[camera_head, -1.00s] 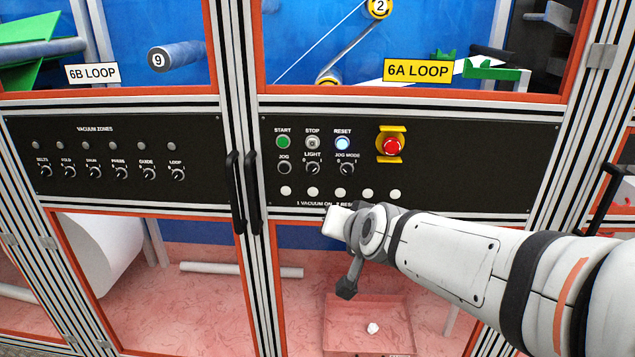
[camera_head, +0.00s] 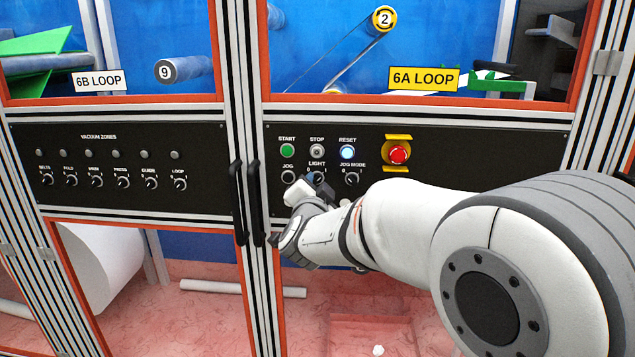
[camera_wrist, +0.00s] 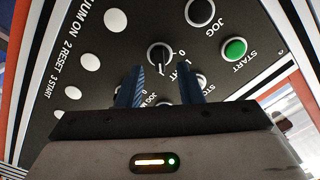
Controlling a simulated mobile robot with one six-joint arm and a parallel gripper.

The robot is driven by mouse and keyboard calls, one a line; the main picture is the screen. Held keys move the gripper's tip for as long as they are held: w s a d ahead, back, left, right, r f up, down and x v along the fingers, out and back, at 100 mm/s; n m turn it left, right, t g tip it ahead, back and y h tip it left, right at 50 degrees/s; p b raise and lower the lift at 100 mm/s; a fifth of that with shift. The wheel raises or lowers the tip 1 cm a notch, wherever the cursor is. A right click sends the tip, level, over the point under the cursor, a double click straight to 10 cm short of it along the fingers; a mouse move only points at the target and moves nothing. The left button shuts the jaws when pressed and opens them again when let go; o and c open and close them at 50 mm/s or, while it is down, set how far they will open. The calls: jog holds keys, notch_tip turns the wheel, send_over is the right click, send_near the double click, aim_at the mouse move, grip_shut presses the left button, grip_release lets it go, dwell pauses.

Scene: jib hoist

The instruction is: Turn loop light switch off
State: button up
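The LIGHT switch, a round black rotary knob on the 6A LOOP panel, shows in the wrist view (camera_wrist: 160,56) with a pale pointer line on its face and a 0 printed beside it. In the head view the tip of my gripper (camera_head: 312,184) partly covers this knob, just under the LIGHT label. In the wrist view my gripper (camera_wrist: 160,88) has two blue fingers spread apart with a gap between them. The knob lies beyond the fingertips, roughly in line with the gap. I see no contact with it.
The green START button (camera_head: 287,151), STOP button (camera_head: 317,152), lit RESET button (camera_head: 347,152) and red emergency stop (camera_head: 398,155) sit close above. The JOG MODE knob (camera_head: 352,178) is just right of LIGHT. Black door handles (camera_head: 246,203) stick out to the left.

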jog(key=shift+w, duration=1)
jog(key=shift+c, duration=0.2)
grip_shut()
